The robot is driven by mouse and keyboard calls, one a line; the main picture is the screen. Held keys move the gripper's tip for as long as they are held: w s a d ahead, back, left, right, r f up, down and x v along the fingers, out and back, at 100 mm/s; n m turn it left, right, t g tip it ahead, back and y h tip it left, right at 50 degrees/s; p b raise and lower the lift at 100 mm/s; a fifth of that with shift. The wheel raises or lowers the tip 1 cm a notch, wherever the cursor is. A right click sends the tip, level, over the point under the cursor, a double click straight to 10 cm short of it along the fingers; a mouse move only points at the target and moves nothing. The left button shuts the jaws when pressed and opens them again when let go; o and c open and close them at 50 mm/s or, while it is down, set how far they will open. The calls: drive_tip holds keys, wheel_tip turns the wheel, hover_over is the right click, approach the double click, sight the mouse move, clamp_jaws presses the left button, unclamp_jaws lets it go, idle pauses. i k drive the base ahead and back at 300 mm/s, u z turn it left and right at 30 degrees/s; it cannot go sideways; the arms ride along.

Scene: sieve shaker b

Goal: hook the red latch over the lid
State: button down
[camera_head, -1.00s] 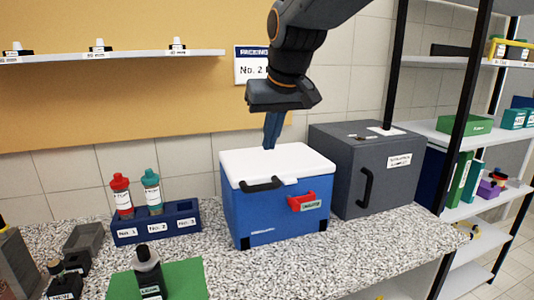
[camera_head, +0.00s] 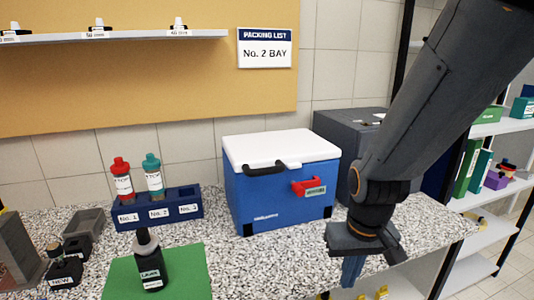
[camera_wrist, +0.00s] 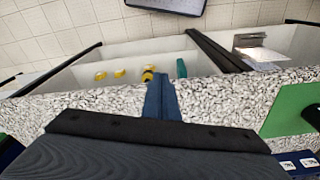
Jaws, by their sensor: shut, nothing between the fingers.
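A blue cooler box (camera_head: 262,205) with a white lid (camera_head: 280,148) stands on the speckled counter, and its lid lies closed on top. A black handle (camera_head: 265,166) is on its front upper edge. The red latch (camera_head: 306,187) sits on the front right, below the lid's edge, with a small label on it. My gripper (camera_head: 352,270) points down at the counter's front edge, to the right of and in front of the cooler, apart from the latch. Its blue fingers are together and empty, and they also show in the wrist view (camera_wrist: 161,98). The cooler is out of the wrist view.
A dark grey box (camera_head: 335,129) stands right behind the cooler, partly hidden by my arm. A blue rack (camera_head: 125,217) with red-capped and teal-capped bottles is to the left. A black bottle (camera_head: 149,262) stands on a green mat (camera_head: 195,270) at the front left.

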sight(298, 188)
drive_tip(key=z, duration=0.05)
drive_tip(key=k, duration=1.1)
drive_tip(key=u, duration=0.9)
drive_tip(key=i, duration=0.75)
drive_tip(key=z, duration=0.4)
